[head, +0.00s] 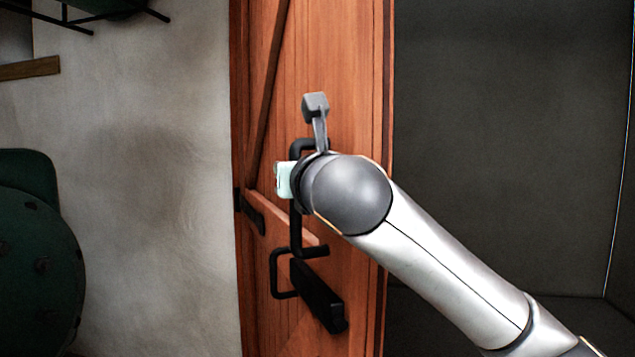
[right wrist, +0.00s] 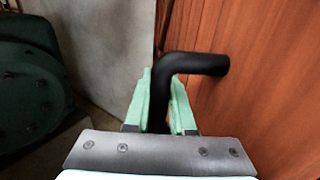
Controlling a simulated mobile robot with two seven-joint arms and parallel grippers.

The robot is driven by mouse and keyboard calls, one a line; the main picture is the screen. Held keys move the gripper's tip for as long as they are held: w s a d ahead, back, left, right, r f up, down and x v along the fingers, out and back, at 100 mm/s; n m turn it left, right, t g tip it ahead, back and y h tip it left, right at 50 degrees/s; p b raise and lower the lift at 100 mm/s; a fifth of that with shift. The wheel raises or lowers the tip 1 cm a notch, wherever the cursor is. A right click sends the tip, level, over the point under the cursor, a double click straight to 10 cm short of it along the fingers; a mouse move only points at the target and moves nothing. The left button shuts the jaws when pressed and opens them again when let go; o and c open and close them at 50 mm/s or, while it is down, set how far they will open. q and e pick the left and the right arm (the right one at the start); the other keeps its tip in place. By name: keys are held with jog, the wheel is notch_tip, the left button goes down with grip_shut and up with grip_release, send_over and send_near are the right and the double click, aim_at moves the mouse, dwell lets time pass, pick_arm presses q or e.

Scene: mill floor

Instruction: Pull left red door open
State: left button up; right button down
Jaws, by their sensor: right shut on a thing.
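The red-orange wooden door (head: 345,60) stands in the middle of the head view, with a dark surface or opening to the right of its edge. A black bar handle (head: 296,232) is fixed upright on it. My right gripper (head: 284,180) is at the upper part of this handle, mostly hidden by my wrist. In the right wrist view the pale green fingers (right wrist: 162,95) are shut on both sides of the black handle (right wrist: 195,64), below its bend towards the door (right wrist: 255,85). My left gripper is in neither view.
A black latch piece (head: 318,298) sits on the door below the handle. A pale plaster wall (head: 150,150) is left of the door. A dark green round machine part (head: 38,265) stands at the far left. A dark grey area (head: 500,130) lies to the right.

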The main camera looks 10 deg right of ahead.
pick_arm(q)
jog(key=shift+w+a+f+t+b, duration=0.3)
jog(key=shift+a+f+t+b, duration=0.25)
jog(key=shift+b, duration=0.85)
pick_arm(e)
jog(key=s+a+m+h, duration=0.2)
jog(key=a+h, duration=0.1)
jog(key=a, duration=1.3)
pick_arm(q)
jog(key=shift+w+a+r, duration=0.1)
pick_arm(e)
jog(key=c, duration=0.8)
grip_release()
jog(key=shift+o, duration=0.2)
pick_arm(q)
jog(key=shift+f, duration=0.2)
